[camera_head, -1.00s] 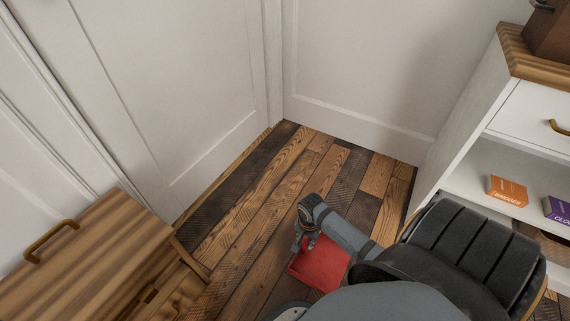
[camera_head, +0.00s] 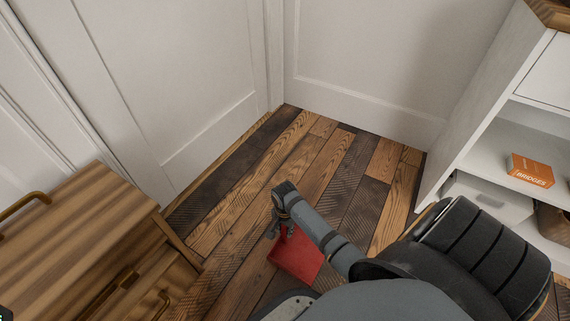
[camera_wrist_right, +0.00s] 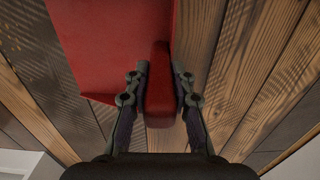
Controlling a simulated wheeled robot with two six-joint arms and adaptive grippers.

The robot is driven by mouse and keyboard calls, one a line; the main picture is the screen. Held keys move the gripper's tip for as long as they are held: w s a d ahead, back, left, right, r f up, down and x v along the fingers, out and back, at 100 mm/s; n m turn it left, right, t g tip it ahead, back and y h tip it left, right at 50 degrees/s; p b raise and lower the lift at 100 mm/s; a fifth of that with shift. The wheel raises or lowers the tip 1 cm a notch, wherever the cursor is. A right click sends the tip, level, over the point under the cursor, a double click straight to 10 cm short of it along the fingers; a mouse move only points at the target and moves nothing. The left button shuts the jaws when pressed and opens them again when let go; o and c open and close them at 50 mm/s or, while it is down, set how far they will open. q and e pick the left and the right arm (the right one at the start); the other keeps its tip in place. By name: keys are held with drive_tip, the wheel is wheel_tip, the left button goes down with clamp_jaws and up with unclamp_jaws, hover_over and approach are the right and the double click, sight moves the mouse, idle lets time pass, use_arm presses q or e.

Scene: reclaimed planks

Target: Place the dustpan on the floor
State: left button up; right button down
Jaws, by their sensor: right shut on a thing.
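The red dustpan (camera_head: 297,257) is in the lower middle of the head view, in front of the plank floor (camera_head: 240,202). My right gripper (camera_head: 279,229) is shut on its handle. In the right wrist view the red handle (camera_wrist_right: 159,95) lies between the two fingers of the gripper (camera_wrist_right: 160,88), and the flat red pan (camera_wrist_right: 112,42) spreads to the upper left with floor planks behind it. I cannot tell whether the pan touches the floor or hangs just above it. My left gripper is not in view.
A wooden cabinet (camera_head: 85,235) with handles stands at the left. A white shelf unit (camera_head: 473,125) with an orange box (camera_head: 529,170) stands at the right. White panelled walls (camera_head: 375,55) close off the back. The floor between them is bare.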

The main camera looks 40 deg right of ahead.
drive_tip(key=c, duration=1.1)
unclamp_jaws()
drive_tip(key=shift+c, duration=0.2)
